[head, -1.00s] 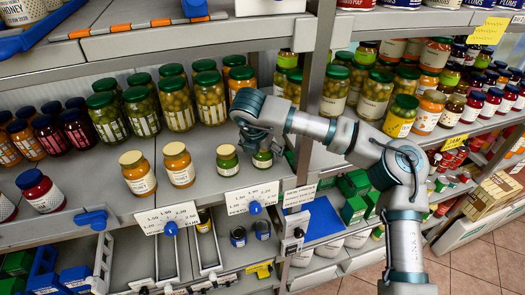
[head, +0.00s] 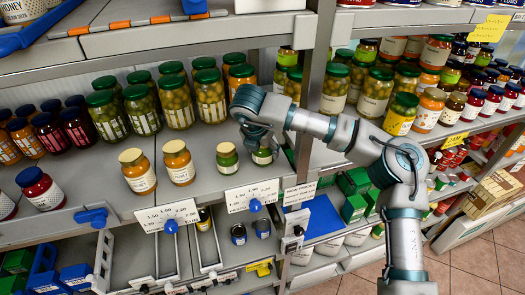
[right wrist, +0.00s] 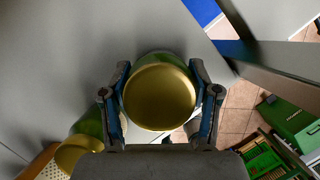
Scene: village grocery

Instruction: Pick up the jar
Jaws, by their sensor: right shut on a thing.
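My right gripper (right wrist: 162,100) is shut on a small green jar with a gold lid (right wrist: 160,96), seen from above between both fingers in the right wrist view. In the head view this jar (head: 262,157) shows under my right gripper (head: 258,136), upright near the front edge of the shelf. Whether it touches the shelf is hard to tell. A like green jar (head: 227,160) stands just left of it; its lid shows at lower left in the right wrist view (right wrist: 78,152). My left gripper is not in view.
Two orange jars with gold lids (head: 179,163) stand further left on the shelf (head: 200,150). Tall green-lidded jars (head: 177,102) line the back. A metal upright (head: 311,100) stands close on the right. Price cards (head: 251,197) hang on the front edge.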

